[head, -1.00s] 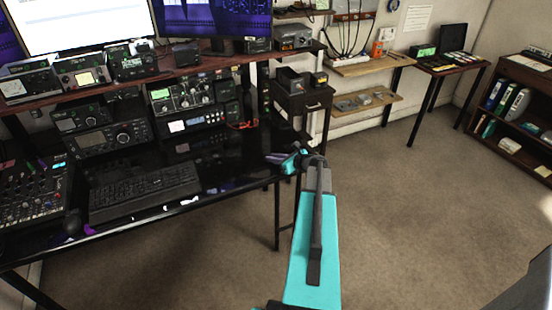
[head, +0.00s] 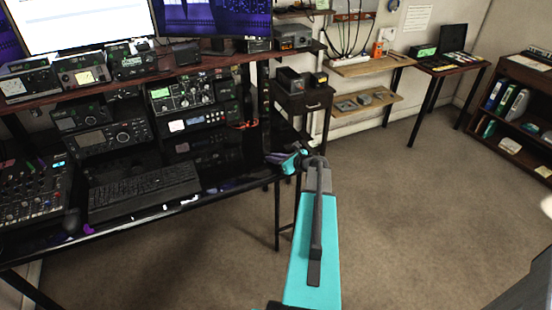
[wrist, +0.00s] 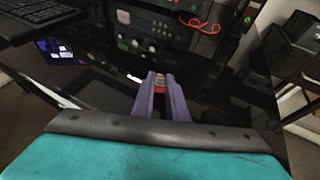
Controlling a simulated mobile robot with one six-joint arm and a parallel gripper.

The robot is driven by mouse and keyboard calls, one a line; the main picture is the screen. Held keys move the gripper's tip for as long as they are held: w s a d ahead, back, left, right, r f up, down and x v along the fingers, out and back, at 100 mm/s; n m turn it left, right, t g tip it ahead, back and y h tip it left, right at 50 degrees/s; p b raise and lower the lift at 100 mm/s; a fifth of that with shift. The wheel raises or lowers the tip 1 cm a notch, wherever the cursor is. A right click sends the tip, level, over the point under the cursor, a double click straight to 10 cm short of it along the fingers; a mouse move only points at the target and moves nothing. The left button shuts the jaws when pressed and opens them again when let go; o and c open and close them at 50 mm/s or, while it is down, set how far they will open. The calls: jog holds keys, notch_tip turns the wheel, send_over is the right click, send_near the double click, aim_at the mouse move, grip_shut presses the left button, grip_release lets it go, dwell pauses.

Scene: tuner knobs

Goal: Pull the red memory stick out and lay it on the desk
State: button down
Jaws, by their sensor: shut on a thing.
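My gripper (wrist: 160,85) has purple fingers in the wrist view, shut on the red memory stick (wrist: 160,80). Only a small red part of the stick shows between the fingertips. In the head view my gripper (head: 285,160) is at the right end of the black glossy desk (head: 215,183), and the stick cannot be made out there. The desk also fills the middle of the wrist view (wrist: 110,92). I cannot tell how high the stick is above the desk.
A keyboard (head: 143,190) and a mixer (head: 35,195) are on the desk's left part. Radio gear (head: 190,93) stands at the back, with a red cable (wrist: 203,25) beside it. A dark side cabinet (head: 303,103) stands beyond the right end. Carpet (head: 420,210) is open at right.

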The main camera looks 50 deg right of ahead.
jog(key=c, duration=1.9)
grip_release()
jog(key=shift+s+a+f, duration=0.1)
jog(key=shift+s+f, duration=0.05)
jog(key=shift+f, duration=0.3)
jog(key=shift+d+r, duration=0.2)
jog(key=shift+r, duration=0.05)
jog(key=shift+d+r, duration=0.1)
jog(key=shift+r, duration=0.3)
jog(key=shift+r+p, duration=0.4)
jog(key=shift+r, duration=0.55)
jog(key=o, duration=0.6)
jog(key=shift+c, duration=0.2)
